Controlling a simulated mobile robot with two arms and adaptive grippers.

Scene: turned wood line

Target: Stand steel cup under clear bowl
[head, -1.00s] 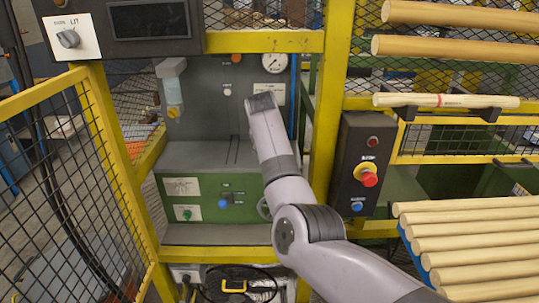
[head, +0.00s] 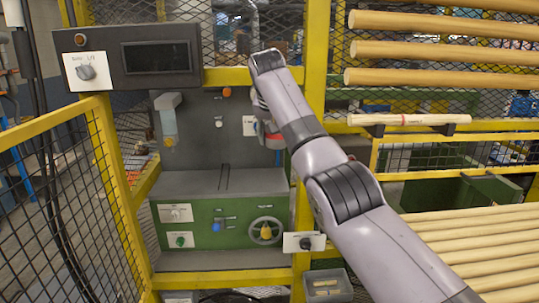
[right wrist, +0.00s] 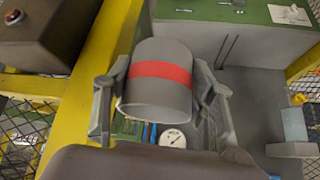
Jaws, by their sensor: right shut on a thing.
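The steel cup, grey with a red band, fills the middle of the right wrist view (right wrist: 158,92). In the head view only part of the cup (head: 269,138) shows beside my arm. My right gripper (right wrist: 163,76) is shut on the cup, with a finger on each side. In the head view it is mostly hidden behind my forearm. The clear bowl (head: 168,122) hangs under a grey head on the left of the back panel. It also shows at the right edge of the right wrist view (right wrist: 294,123). The cup is apart from it, to its right. My left gripper is not in view.
A grey ledge (head: 195,180) with dark slots lies below the bowl and looks clear. A green panel (head: 190,220) with knobs and a handwheel is beneath. Yellow posts and a mesh gate (head: 60,190) frame the bay. Wood rods (head: 470,245) lie at right.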

